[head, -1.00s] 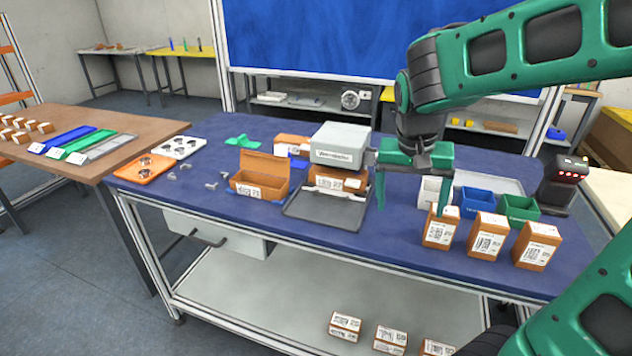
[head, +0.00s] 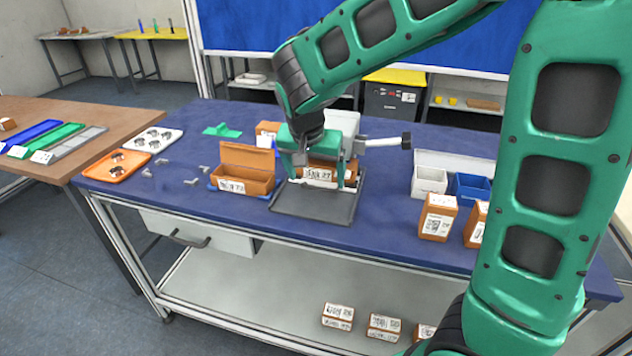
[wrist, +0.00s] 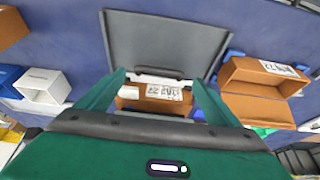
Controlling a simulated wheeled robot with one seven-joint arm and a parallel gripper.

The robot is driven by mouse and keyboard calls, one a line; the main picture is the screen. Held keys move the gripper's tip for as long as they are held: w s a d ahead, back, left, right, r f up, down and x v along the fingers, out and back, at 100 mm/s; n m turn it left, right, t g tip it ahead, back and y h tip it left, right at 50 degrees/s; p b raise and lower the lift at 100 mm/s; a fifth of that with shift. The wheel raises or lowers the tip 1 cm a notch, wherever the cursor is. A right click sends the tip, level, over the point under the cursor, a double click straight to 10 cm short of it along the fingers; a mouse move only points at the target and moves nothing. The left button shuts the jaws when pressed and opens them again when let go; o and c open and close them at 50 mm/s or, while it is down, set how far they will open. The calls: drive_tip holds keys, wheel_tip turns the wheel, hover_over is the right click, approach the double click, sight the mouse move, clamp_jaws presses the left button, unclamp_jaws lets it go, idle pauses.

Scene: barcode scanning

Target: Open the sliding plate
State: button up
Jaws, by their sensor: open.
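A dark grey flat plate with a raised rim (head: 313,205) lies on the blue table in front of the pale grey machine (head: 343,122); it fills the top of the wrist view (wrist: 165,38). A small black handle-like bar (wrist: 160,72) shows at the plate's edge nearest my gripper. An orange-brown labelled box (head: 342,169) sits under the machine, behind the bar; it also shows in the wrist view (wrist: 155,105). My gripper (head: 317,183) points down in front of the machine. Its fingers are open, one on each side of the bar; contact is not clear.
An open orange-brown box (head: 243,178) stands close to the left. White (head: 430,181) and blue (head: 472,188) bins and labelled boxes (head: 437,217) stand to the right. An orange tray (head: 118,165) lies at the far left. The table's front edge is just beyond the plate.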

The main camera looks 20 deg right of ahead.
sight(319, 188)
drive_tip(key=shift+x, duration=1.7)
drive_tip(key=shift+s, duration=0.15)
drive_tip(key=c, duration=1.5)
